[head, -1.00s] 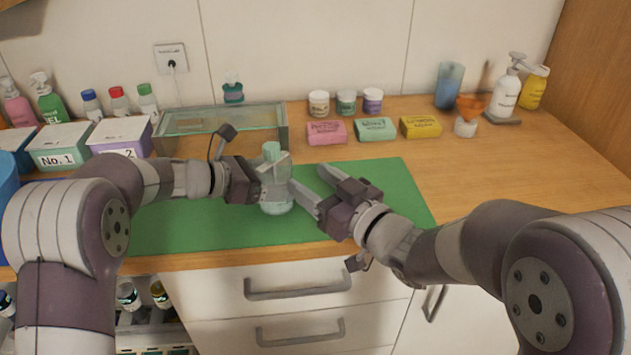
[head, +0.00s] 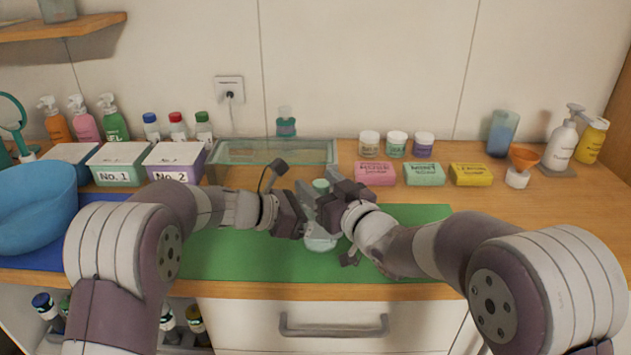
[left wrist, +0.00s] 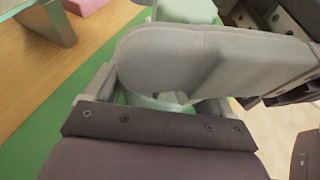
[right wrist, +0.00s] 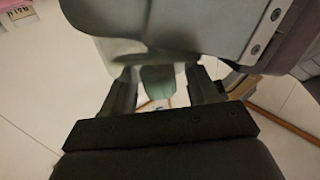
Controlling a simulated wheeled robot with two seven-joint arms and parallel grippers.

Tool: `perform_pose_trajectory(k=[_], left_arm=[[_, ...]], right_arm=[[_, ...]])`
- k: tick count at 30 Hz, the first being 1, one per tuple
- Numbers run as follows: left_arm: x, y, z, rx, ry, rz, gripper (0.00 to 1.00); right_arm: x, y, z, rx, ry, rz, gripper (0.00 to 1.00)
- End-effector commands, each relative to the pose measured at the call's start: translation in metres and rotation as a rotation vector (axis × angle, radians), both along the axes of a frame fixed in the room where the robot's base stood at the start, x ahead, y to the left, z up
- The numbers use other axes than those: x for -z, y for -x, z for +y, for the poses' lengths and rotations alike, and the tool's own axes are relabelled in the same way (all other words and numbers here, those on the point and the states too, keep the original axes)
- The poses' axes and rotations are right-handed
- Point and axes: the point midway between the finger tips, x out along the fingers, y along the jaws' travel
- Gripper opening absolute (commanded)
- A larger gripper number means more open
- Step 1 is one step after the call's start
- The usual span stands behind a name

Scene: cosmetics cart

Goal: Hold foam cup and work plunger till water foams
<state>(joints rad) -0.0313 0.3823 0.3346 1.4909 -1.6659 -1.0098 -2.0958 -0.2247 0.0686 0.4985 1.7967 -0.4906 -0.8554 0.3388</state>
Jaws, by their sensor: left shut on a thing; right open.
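The foam cup (head: 320,243) stands on the green mat (head: 225,258), with its pale green plunger knob (head: 320,185) on top. My left gripper (head: 312,218) is shut on the foam cup from the left; the left wrist view shows the knob (left wrist: 187,10) beyond the fingers and part of the cup (left wrist: 160,102) between them. My right gripper (head: 328,195) is open at the knob from the right. In the right wrist view a green part (right wrist: 157,80) shows between its fingers; contact cannot be told. The fingers hide much of the cup, and the water is not clear.
A glass tank (head: 275,152) stands behind the mat. Soap boxes (head: 423,174) and small jars (head: 397,144) are at the back right. A blue basin (head: 35,205) and lidded boxes (head: 118,163) are on the left. The mat's right part is clear.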

Motion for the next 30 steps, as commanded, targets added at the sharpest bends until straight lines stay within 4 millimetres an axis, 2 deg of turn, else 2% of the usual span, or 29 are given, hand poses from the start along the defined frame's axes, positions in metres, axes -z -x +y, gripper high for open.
perform_pose_trajectory(k=[4, 12, 14, 15, 18, 23, 30], left_arm=[[0.0, 0.0, 0.0, 0.0, 0.0, 0.0, 0.37], [0.0, 0.0, 0.0, 0.0, 0.0, 0.0, 0.37], [0.0, 0.0, 0.0, 0.0, 0.0, 0.0, 0.37], [0.0, 0.0, 0.0, 0.0, 0.0, 0.0, 0.37], [0.0, 0.0, 0.0, 0.0, 0.0, 0.0, 0.37], [0.0, 0.0, 0.0, 0.0, 0.0, 0.0, 0.37], [0.0, 0.0, 0.0, 0.0, 0.0, 0.0, 0.37]], right_arm=[[0.0, -0.013, 0.009, 0.0, 0.0, 0.0, 0.59], [0.0, -0.015, 0.01, 0.0, 0.0, 0.0, 0.59], [0.0, -0.015, 0.01, 0.0, 0.0, 0.0, 0.43], [0.0, -0.015, 0.01, 0.0, 0.0, 0.0, 0.3], [0.0, -0.015, 0.01, 0.0, 0.0, 0.0, 0.0], [-0.001, -0.015, 0.01, 0.0, -0.001, -0.001, 0.0], [-0.04, -0.015, 0.01, -0.001, -0.001, -0.004, 0.0]])
